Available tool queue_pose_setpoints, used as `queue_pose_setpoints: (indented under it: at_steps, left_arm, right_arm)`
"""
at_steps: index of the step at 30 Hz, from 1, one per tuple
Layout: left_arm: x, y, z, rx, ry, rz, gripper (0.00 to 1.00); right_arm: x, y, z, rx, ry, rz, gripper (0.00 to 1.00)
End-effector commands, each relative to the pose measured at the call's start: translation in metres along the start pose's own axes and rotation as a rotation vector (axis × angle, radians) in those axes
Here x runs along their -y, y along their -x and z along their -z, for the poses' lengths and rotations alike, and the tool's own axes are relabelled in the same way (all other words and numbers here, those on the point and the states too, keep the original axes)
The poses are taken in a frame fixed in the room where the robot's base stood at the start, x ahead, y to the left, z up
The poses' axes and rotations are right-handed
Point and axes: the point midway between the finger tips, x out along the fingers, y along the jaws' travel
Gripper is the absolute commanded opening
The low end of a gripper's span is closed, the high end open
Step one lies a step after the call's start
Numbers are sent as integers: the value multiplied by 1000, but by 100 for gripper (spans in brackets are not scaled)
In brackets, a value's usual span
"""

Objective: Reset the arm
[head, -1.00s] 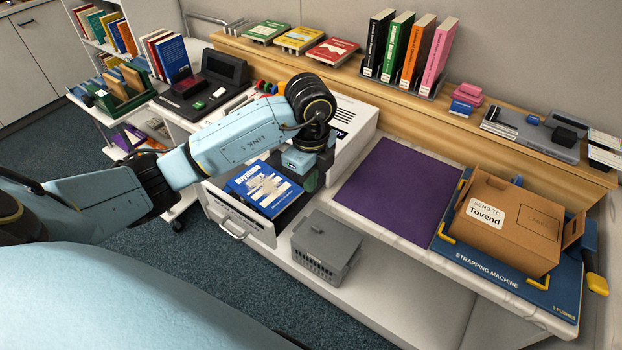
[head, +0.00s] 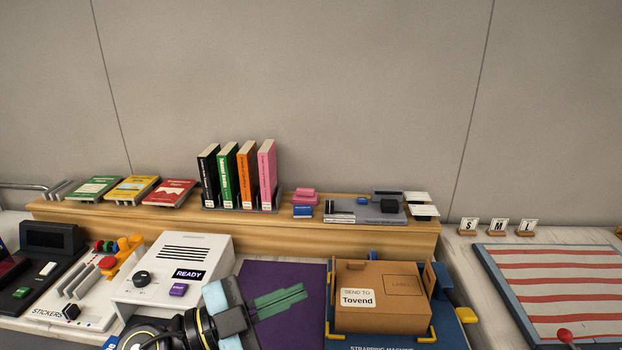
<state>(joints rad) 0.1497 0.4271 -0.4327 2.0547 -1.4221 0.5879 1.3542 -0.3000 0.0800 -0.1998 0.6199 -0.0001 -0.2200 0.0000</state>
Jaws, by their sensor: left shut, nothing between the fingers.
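My left gripper (head: 281,301) is at the bottom middle of the head view, its green fingers shut and empty. It shows over the purple mat (head: 302,276), between the white machine with the READY label and the cardboard box. The rest of my left arm is mostly cut off by the bottom edge. My right gripper is not in view.
A white READY machine (head: 205,255) stands left of the gripper. A cardboard box (head: 380,310) sits on the blue strapping machine (head: 455,335) to the right. A wooden shelf (head: 330,235) with books runs behind. A striped board (head: 565,285) lies far right.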

Motion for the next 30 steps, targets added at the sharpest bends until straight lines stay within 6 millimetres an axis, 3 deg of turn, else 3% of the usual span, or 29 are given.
queue_pose_setpoints:
  at_steps: [3,7,10,13,17,21,25,30]
  left_arm:
    - [36,16,9,-12,49,304,0]
    - [67,51,-3,83,128,613,0]
    - [77,87,-25,224,210,810,0]
    - [69,126,-54,416,312,956,0]
    - [34,175,-89,714,471,1051,0]
    - [-30,219,-112,1049,662,1015,0]
    - [-89,244,-114,1288,813,890,0]
    - [-151,263,-99,1492,966,685,0]
  right_arm:
    - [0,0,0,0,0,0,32]
    - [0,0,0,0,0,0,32]
    - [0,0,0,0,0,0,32]
    - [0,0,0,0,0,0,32]
    - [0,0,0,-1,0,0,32]
    - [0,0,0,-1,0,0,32]
    - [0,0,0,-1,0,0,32]
    - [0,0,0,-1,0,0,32]
